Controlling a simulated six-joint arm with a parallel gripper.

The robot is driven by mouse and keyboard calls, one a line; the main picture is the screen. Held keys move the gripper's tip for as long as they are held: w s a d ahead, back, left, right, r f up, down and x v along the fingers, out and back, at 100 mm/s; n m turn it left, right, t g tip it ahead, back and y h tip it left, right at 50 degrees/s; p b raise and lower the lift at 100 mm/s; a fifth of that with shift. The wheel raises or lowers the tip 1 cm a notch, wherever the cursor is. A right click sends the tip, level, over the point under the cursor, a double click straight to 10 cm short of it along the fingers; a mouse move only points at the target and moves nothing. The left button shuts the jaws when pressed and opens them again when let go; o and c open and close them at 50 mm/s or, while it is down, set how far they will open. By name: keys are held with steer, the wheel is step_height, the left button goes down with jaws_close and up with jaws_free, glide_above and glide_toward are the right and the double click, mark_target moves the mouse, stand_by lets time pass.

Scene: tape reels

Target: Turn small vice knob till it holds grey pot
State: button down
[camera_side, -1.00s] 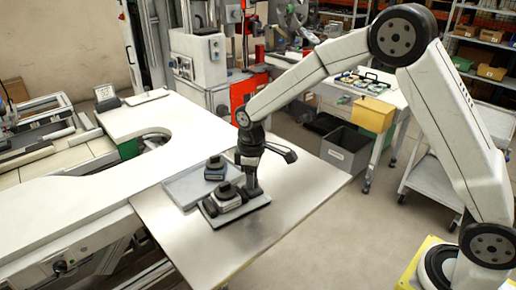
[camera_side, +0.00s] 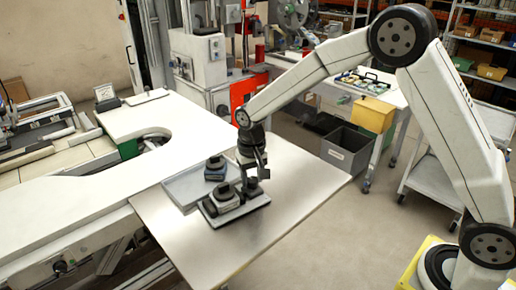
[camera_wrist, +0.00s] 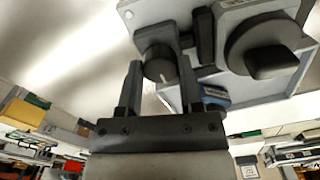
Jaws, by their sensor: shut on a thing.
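The small vice stands on a light base plate (camera_side: 256,203) on the steel table. The grey pot (camera_side: 223,194), with a dark round top, sits on it; in the wrist view the pot (camera_wrist: 262,48) is at the upper right. My gripper (camera_side: 254,182) points down at the vice's right end. In the wrist view my gripper (camera_wrist: 156,54) is shut on the black vice knob (camera_wrist: 158,66), one finger on each side. A white mark shows on the knob. A dark vice jaw (camera_wrist: 205,36) stands between knob and pot; I cannot tell whether it touches the pot.
A shallow grey tray (camera_side: 183,190) lies just behind the vice, with a blue-and-black pot (camera_side: 215,169) in it. The steel table (camera_side: 290,185) is clear to the right and in front. A dark grey bin (camera_side: 346,148) stands on the floor beyond.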

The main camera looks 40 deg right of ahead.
mark_target(253, 179)
steer(key=shift+w+r+m, duration=0.1)
steer(key=shift+m, duration=2.2)
steer(key=shift+c, duration=1.2)
jaws_free()
steer(key=shift+r, duration=3.9)
